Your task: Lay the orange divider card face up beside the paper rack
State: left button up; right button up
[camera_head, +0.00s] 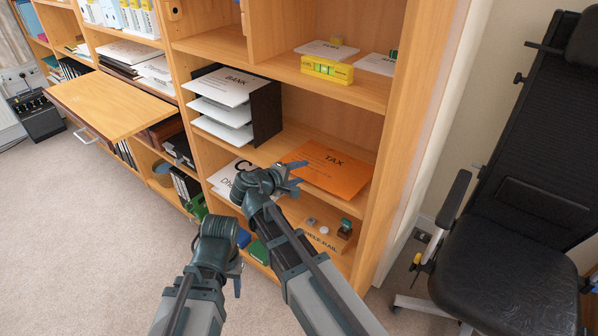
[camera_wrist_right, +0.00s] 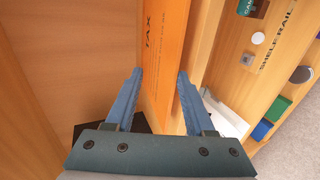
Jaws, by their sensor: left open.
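The orange divider card (camera_head: 328,168) lies flat on the middle shelf, with its TAX lettering facing up. It is to the right of the paper rack (camera_head: 266,112), with a strip of bare shelf between them. My right gripper (camera_head: 296,178) is at the shelf's front, beside the card's near left part, with its jaws apart. In the right wrist view the card (camera_wrist_right: 167,40) shows between the open fingers (camera_wrist_right: 160,72); nothing is clamped. My left gripper (camera_head: 238,280) is low in front of the bookcase, open, with its fingers partly hidden behind its wrist.
A white sheet (camera_head: 222,182) lies on the shelf left of my right gripper, partly covered by it. The shelf below holds a SHELF RAIL label and small items. A yellow level (camera_head: 327,70) sits on the shelf above. A black chair (camera_head: 500,270) stands right of the bookcase.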

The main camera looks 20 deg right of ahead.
jog(key=shift+r+g+y+p, duration=0.3)
jog(key=shift+r+p, duration=0.05)
jog(key=shift+p, duration=0.8)
jog(key=shift+a+r+g+y+p, duration=0.15)
jog(key=shift+g+y+p, duration=0.35)
jog(key=shift+p, duration=0.75)
jog(key=shift+s+y+p, duration=0.1)
jog(key=shift+y+p, duration=0.2)
jog(key=shift+p, duration=0.1)
jog(key=shift+p+v, duration=0.75)
jog(key=shift+v, duration=0.45)
jog(key=shift+p+v, duration=0.75)
jog(key=shift+v, duration=0.5)
